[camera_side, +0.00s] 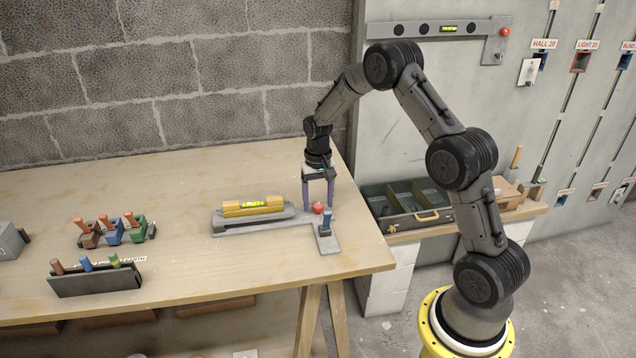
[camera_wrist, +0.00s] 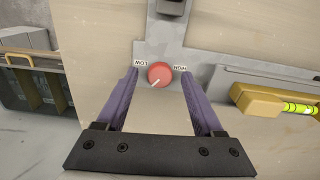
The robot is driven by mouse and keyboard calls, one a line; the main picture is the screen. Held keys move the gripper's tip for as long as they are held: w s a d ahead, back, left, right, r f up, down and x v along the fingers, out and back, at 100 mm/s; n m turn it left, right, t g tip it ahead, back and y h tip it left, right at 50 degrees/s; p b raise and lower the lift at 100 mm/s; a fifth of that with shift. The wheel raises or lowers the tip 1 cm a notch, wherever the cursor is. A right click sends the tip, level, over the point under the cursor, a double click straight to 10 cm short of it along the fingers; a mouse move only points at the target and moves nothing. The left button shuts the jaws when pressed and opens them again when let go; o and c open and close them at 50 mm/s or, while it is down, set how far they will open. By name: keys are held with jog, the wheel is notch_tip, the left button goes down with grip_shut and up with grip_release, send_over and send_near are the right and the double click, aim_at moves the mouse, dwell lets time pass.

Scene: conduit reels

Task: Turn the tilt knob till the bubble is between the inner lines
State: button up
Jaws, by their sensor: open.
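The red tilt knob (camera_side: 318,208) sits on a grey plate (camera_side: 328,239) near the right end of the wooden table. In the wrist view the knob (camera_wrist: 160,74) has a pale pointer line aimed down-left, between the labels LOW and HIGH. My gripper (camera_side: 318,207) points down over the knob. Its two purple fingers are open, one on each side of the knob and apart from it. The yellow level (camera_side: 253,206) lies on a grey bar left of the knob. Its green vial (camera_wrist: 300,108) shows partly in the wrist view; I cannot tell where the bubble stands.
Coloured clamps (camera_side: 114,232) and a dark rack (camera_side: 97,278) stand at the left. A grey drawer tray (camera_side: 405,208) lies beyond the table's right edge.

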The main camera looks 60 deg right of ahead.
notch_tip(320, 180, up, 13)
dwell(0.3)
notch_tip(320, 180, up, 11)
jog(key=n+t, duration=0.1)
jog(key=t, duration=0.1)
send_over(317, 205)
jog(key=s+a, duration=0.2)
jog(key=a, duration=0.5)
jog(key=s+a+r+n+t, duration=0.2)
jog(key=s+a+r, duration=0.4)
jog(key=s, duration=0.2)
jog(key=s+a+n+t, duration=0.25)
jog(key=s+a, duration=0.25)
jog(key=s, duration=0.7)
jog(key=s+f+n, duration=0.3)
jog(key=s+f, duration=0.3)
jog(key=shift+a+f+g, duration=0.2)
jog(key=shift+g, duration=0.25)
